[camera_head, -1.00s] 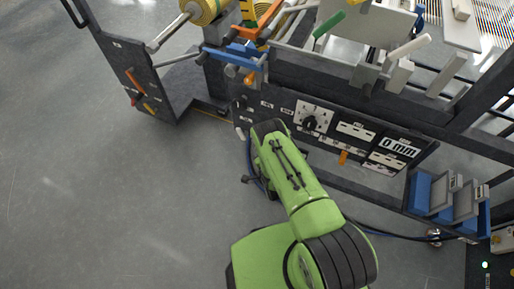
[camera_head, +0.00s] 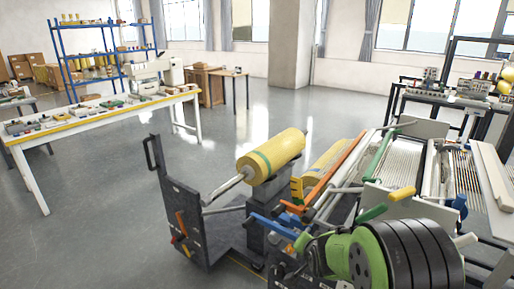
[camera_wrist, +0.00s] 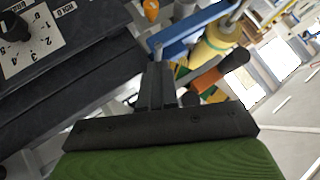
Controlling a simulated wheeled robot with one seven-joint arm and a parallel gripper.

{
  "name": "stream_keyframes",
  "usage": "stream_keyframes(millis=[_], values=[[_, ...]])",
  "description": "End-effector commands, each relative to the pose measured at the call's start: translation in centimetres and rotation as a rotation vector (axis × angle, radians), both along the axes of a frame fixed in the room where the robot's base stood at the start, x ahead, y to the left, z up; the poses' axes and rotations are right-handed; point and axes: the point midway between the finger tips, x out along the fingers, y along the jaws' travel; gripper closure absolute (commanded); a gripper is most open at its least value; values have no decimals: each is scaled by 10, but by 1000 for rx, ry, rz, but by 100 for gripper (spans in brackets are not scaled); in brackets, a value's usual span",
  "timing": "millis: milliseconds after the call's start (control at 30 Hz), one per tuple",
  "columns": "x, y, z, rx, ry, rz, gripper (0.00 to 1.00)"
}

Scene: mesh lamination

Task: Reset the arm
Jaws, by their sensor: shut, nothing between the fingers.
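My gripper (camera_wrist: 155,85) shows in the wrist view, its dark fingers together with nothing between them. It points toward the front of the laminating machine, beside the dark dial panel (camera_wrist: 60,55) and a blue lever (camera_wrist: 185,32). In the head view my green arm with its black ringed joint is at the lower right, in front of the machine; my gripper cannot be made out there.
The machine carries a yellow roll (camera_head: 272,156), an orange bar (camera_head: 335,170) and a green-handled lever (camera_head: 379,153) close to my arm. A white table (camera_head: 100,113) with small parts stands at the left. Grey floor (camera_head: 95,235) is free at the lower left.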

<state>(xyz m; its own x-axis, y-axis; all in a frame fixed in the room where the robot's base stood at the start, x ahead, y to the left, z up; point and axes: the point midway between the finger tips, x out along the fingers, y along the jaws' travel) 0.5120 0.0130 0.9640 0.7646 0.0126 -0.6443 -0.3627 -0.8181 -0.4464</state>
Motion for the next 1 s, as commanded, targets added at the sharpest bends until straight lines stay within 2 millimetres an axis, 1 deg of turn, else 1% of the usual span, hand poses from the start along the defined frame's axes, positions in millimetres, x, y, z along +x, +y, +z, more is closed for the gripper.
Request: stream_keyframes(millis=[33, 67, 100, 167, 200, 267, 300, 333, 367, 400, 500, 533, 600, 667, 1000], values=[[-20, -2, 37, -35, 17, 29, 100], [-34, -3, 53, -59, 36, 50, 100], [-55, -5, 72, -93, 64, 81, 100], [-89, -7, 98, -139, 105, 128, 100], [-113, -8, 113, -170, 133, 161, 100], [-151, -9, 132, -215, 173, 213, 100], [-177, -10, 143, -244, 200, 248, 100], [-197, -11, 149, -266, 220, 275, 100], [-216, -11, 154, -288, 240, 303, 100], [-242, -12, 159, -313, 265, 338, 100], [-292, -13, 163, -364, 317, 412, 100], [-303, -13, 163, -375, 330, 429, 100], [-321, -13, 162, -391, 351, 458, 100], [-329, -13, 160, -397, 362, 470, 100], [-331, -13, 160, -399, 366, 474, 100]])
